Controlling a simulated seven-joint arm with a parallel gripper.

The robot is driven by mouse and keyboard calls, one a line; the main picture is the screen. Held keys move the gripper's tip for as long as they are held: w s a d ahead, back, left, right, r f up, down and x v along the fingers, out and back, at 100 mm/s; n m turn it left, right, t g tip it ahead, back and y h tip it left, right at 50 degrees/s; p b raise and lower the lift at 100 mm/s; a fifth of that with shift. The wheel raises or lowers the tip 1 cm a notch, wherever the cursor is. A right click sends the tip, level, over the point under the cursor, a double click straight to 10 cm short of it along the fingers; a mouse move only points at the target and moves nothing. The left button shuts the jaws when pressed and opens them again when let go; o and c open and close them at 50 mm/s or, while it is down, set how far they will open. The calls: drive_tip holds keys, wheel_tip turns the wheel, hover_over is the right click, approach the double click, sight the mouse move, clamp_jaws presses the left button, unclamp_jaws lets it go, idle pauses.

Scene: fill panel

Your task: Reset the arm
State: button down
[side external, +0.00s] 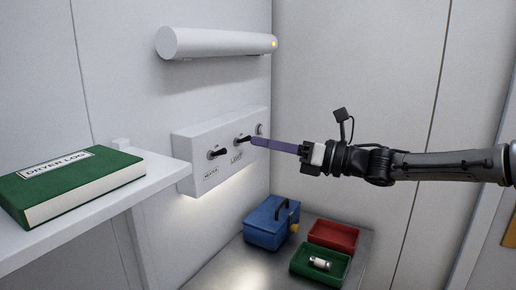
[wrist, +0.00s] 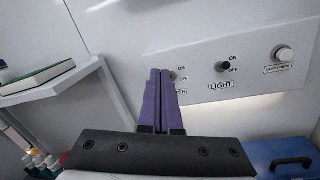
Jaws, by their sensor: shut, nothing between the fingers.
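My gripper (side external: 253,141) is shut and empty, its long purple fingers pressed together and pointing left at the white switch panel (side external: 187,141). In the side view the fingertips are close to the LIGHT switch (side external: 243,138); I cannot tell whether they touch. In the wrist view the fingertips (wrist: 160,71) overlap the panel's left switch (wrist: 174,76) and partly hide its label. The LIGHT switch (wrist: 221,67) is clear to their right there. A round lamp-check button (wrist: 284,53) sits at the panel's right.
A shelf (side external: 105,207) with a green book (side external: 75,180) juts out at left. A white tube lamp (side external: 215,43) is above the panel. Below are a blue box (side external: 268,228), a red tray (side external: 333,235) and a green tray (side external: 303,271) with a small cylinder. Space right of the panel is open.

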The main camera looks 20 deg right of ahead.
idle(0.4)
drive_tip(key=s+d+r+m+t+h, duration=0.1)
drive_tip(key=s+d+r+m+t, duration=0.15)
drive_tip(key=d+r, duration=0.45)
drive_tip(key=s+d+r+m+t+h, duration=0.1)
drive_tip(key=s+d+r+m+t, duration=0.1)
drive_tip(key=s+d+r, duration=0.35)
drive_tip(key=s+d+r+m+t+h, duration=0.1)
drive_tip(key=s+d+m+h, duration=0.3)
drive_tip(key=d+m, duration=0.25)
drive_tip(key=s+d+m+t+h, duration=0.2)
drive_tip(key=s+d+m+h, duration=0.1)
drive_tip(key=d+m+h, duration=0.3)
drive_tip(key=s+d+f+m+g+h, duration=0.4)
drive_tip(key=s+d+f+m, duration=0.4)
drive_tip(key=s+f+m, duration=0.3)
drive_tip(key=s+f+m+g+y, duration=0.1)
drive_tip(key=s+f+m+g, duration=0.8)
drive_tip(key=s+f+m, duration=0.5)
wheel_tip(320, 180, down, 6)
drive_tip(key=shift+s+a, duration=0.15)
drive_tip(key=shift+s, duration=1)
